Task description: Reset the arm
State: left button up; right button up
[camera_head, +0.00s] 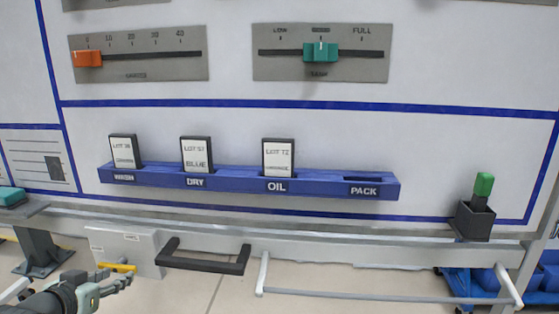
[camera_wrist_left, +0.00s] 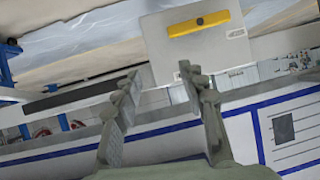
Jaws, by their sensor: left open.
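My left gripper (camera_head: 113,283) shows at the lower left of the head view, below the front edge of the board. In the left wrist view its two fingers (camera_wrist_left: 158,76) are spread apart with nothing between them. In the head view the gripper is near a grey box with a yellow handle (camera_head: 118,267); the handle also shows in the left wrist view (camera_wrist_left: 198,24), beyond the fingertips. I cannot tell the exact gap to it. My right gripper is in neither view.
A blue rack (camera_head: 330,187) holds three cards; its PACK slot is empty. Above are an orange slider (camera_head: 88,58) and a teal slider (camera_head: 321,52). A black handle (camera_head: 204,262) and a pale rail (camera_head: 380,296) line the front. A green-topped marker (camera_head: 484,184) stands in a black holder.

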pick_arm(q)
jog(key=s+d+f+g, duration=0.4)
jog(key=s+d+f, duration=0.2)
jog(key=s+f, duration=0.7)
jog(key=s+d+f+m+g+y, duration=0.1)
jog(key=s+d+f+g, duration=0.4)
jog(key=s+f, duration=0.8)
jog(key=shift+d+f+g, duration=0.3)
jog(key=shift+d+f, duration=0.3)
jog(key=shift+d, duration=0.05)
